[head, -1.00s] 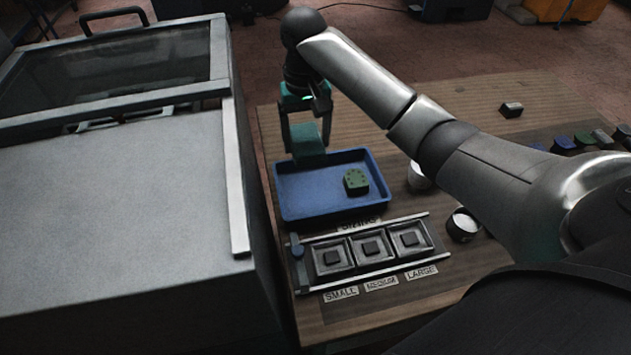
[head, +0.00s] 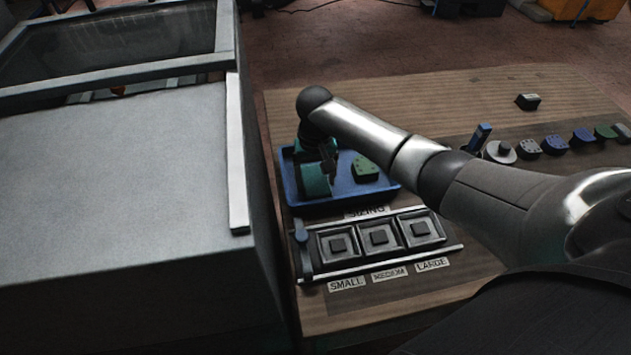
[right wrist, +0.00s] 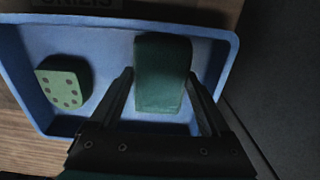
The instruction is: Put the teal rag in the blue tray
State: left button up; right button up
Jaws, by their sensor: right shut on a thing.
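The teal rag (head: 313,181) is a folded, block-like piece in the left part of the blue tray (head: 388,187), in the head view. In the right wrist view the rag (right wrist: 162,70) lies between the two fingers, over the tray floor (right wrist: 110,50). My right gripper (head: 322,178) is shut on the rag, low inside the tray outline. Whether the rag touches the tray floor cannot be told. My left gripper is not in view.
A green block with dark dots (head: 365,169) sits in the tray, right of the rag. A sizing rack (head: 380,240) stands in front of the tray. A large grey machine (head: 120,200) stands at the left. Several small parts line the table's right side.

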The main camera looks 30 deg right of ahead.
aim_at(315, 180)
jog(key=shift+f, duration=0.35)
jog(key=shift+r, duration=0.1)
jog(key=o, duration=1.2)
jog(key=shift+c, duration=0.2)
notch_tip(315, 180, up, 12)
jog(key=p, duration=0.3)
